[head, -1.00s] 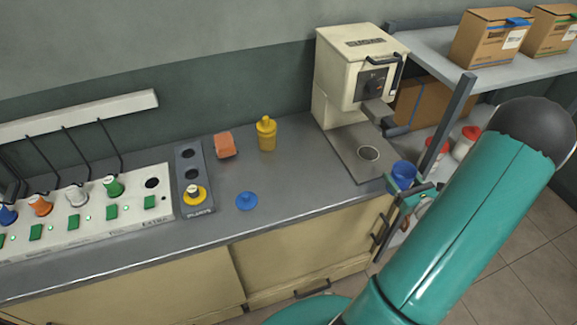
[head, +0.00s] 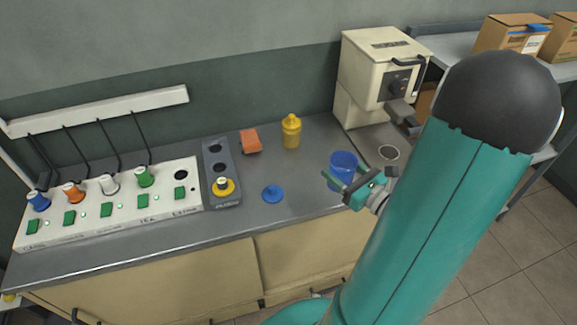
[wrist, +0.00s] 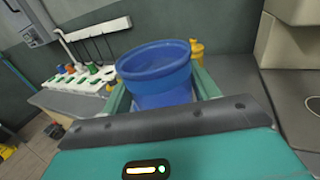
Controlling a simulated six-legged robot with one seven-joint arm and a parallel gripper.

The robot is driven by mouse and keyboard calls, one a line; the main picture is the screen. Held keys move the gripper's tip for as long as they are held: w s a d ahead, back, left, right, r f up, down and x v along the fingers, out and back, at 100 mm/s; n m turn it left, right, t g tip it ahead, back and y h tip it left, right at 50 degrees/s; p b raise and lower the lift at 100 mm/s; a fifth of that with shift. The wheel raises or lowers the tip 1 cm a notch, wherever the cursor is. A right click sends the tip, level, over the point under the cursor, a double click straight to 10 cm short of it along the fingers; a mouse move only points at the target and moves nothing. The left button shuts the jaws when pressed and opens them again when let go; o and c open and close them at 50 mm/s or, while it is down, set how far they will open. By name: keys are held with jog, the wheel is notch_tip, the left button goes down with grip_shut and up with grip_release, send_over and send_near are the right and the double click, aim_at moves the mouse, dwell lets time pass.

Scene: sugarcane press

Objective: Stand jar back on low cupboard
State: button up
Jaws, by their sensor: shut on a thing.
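The blue jar (head: 343,166) is an open-topped cup shape with no lid on it. My gripper (head: 347,182) is shut on it, a finger on each side, and holds it roughly upright. In the head view it appears over the front right part of the low cupboard's grey top (head: 310,182); I cannot tell how high above the top it is. The wrist view shows the jar (wrist: 158,75) between my fingers, with its lower part hidden by my gripper. A blue lid-like disc with a knob (head: 273,194) lies on the cupboard top, left of the jar.
A yellow bottle (head: 291,132) and an orange block (head: 250,140) stand towards the back. The cream press (head: 380,75) stands at right.

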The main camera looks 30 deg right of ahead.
jog(key=shift+w+a+r, duration=0.1)
jog(key=shift+w+a, duration=0.05)
jog(key=shift+a, duration=0.2)
jog(key=shift+w+a, duration=0.35)
jog(key=shift+w, duration=0.1)
jog(key=w+d+f, duration=0.2)
jog(key=w+f, duration=0.1)
jog(key=w+d+f, duration=0.2)
jog(key=w+f, duration=0.1)
jog(key=w, duration=0.1)
jog(key=w+d+f, duration=0.2)
jog(key=w+f, duration=0.1)
jog(key=w, duration=0.1)
jog(key=shift+w, duration=0.1)
jog(key=shift+w+f, duration=0.1)
jog(key=shift+f, duration=0.15)
jog(key=shift+w+d+f, duration=0.15)
jog(key=shift+f, duration=1.55)
jog(key=shift+f, duration=0.1)
jog(key=o, duration=1.3)
